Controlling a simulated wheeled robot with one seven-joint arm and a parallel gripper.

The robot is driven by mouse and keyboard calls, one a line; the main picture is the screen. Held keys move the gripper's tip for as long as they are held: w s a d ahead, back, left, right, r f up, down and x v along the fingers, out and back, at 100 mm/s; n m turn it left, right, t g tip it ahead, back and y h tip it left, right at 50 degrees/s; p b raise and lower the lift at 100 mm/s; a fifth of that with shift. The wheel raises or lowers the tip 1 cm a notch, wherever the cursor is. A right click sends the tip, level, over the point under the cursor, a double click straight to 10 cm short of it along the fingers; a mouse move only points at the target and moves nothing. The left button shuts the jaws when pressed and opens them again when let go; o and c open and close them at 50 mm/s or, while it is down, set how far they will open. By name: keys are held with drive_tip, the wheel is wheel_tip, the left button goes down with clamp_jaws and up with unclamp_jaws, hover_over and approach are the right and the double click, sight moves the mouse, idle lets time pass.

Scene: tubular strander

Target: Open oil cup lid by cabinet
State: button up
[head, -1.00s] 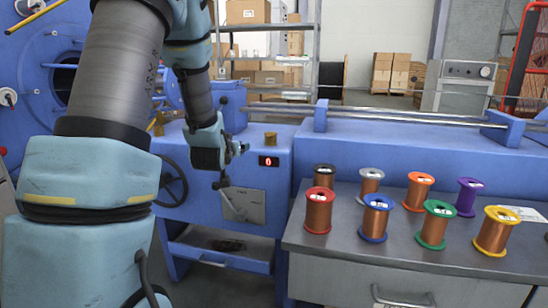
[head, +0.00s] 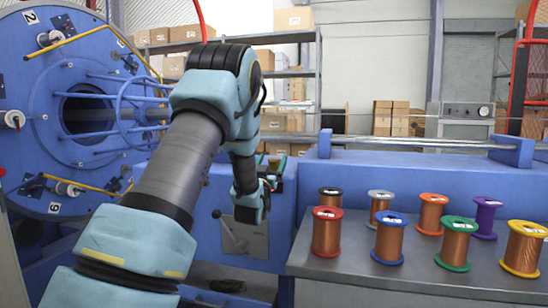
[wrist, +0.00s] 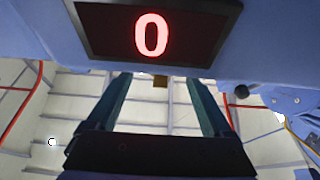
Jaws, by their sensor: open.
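The oil cup is the small brass-coloured piece on top of the blue cabinet (head: 222,200). In the head view it is largely hidden behind my gripper (head: 270,172). In the wrist view a small brown piece, which looks like the oil cup (wrist: 160,81), shows between the two teal fingers, beside the edge of the red "0" display (wrist: 151,34). My gripper is open with nothing between its fingers that I can see held. It is at the cabinet's top front edge, close to the cup. Whether it touches the cup or lid, I cannot tell. The lid's state is too small to tell.
A grey table (head: 350,262) at the right bears several coloured wire spools. A blue rail with metal rods (head: 410,142) runs behind it. The round blue strander disc (head: 50,120) stands at the left. A lever (head: 228,228) sticks out of the cabinet front.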

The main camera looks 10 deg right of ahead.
sight(274, 159)
drive_tip(key=shift+x, duration=1.55)
clamp_jaws()
